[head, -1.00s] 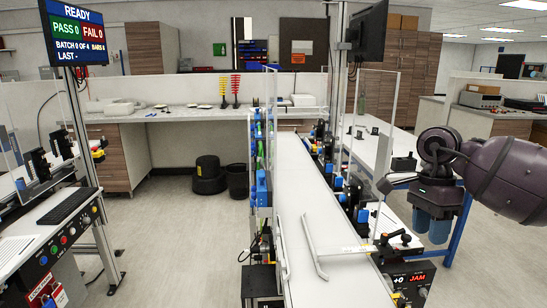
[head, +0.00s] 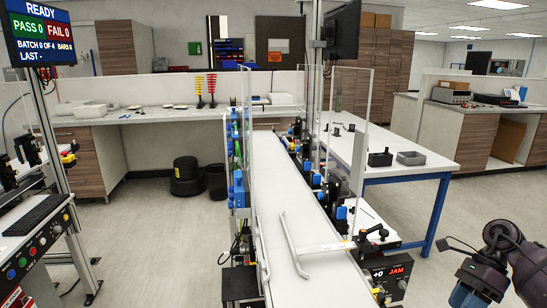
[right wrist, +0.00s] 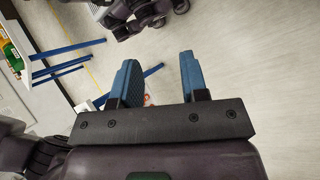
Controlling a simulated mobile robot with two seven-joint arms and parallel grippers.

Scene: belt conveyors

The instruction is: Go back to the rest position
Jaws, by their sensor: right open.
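My right gripper (right wrist: 160,80) shows in the right wrist view with its two blue fingers apart and nothing between them, over bare floor. In the head view my right arm is at the lower right corner, with the blue gripper part (head: 468,296) partly cut off by the bottom edge. It is to the right of the conveyor and apart from it. My left gripper is not in the head view.
A white belt conveyor (head: 290,215) runs away in the middle, with a clear guard and a white bar across it. A white table with blue legs (head: 440,205) stands at its right. A control console (head: 45,250) is at left. Floor around the right arm is clear.

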